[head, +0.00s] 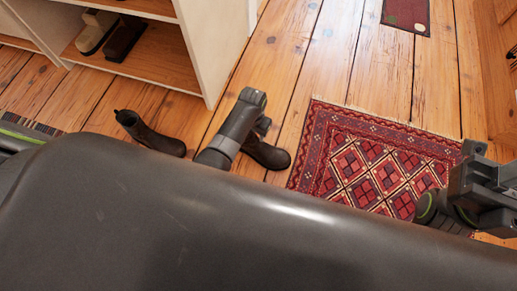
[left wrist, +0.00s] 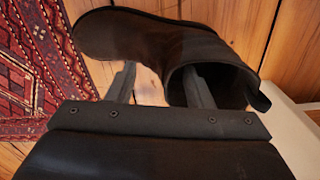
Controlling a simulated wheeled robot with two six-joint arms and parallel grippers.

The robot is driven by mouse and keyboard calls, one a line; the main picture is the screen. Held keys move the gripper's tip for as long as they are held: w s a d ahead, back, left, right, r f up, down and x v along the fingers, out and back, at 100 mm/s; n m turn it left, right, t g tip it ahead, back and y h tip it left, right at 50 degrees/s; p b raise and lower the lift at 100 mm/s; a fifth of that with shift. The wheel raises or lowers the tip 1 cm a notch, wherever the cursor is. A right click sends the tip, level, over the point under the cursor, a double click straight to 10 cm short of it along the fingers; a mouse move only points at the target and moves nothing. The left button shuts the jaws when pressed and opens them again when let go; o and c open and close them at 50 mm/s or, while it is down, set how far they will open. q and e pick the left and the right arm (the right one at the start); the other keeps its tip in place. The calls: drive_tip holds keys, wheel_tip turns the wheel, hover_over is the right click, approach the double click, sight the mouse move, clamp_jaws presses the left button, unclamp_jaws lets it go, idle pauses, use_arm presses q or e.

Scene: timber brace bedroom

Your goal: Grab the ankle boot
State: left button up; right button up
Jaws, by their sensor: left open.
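A dark brown ankle boot (head: 265,152) lies on the wooden floor beside the rug, partly hidden by my left arm in the head view. Its toe points right there. In the left wrist view the boot (left wrist: 150,35) has its toe at left and its opening at right. My left gripper (head: 262,124) is open at it; its fingers also show in the left wrist view (left wrist: 158,72). A second dark boot (head: 148,132) stands to the left. My right gripper (head: 482,180) is over the rug's right side.
A red patterned rug (head: 385,165) lies right of the boot. A white shelf unit (head: 215,45) with wooden shelves holding shoes (head: 120,40) stands behind at left. Wooden furniture (head: 485,70) is at the right edge. Bare floor (head: 330,60) runs between.

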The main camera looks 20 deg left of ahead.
use_arm(q)
wheel_tip(320, 180, down, 2)
drive_tip(key=shift+b, duration=0.4)
drive_tip(key=shift+r, duration=0.1)
drive_tip(key=shift+c, duration=0.2)
clamp_jaws()
idle(0.9)
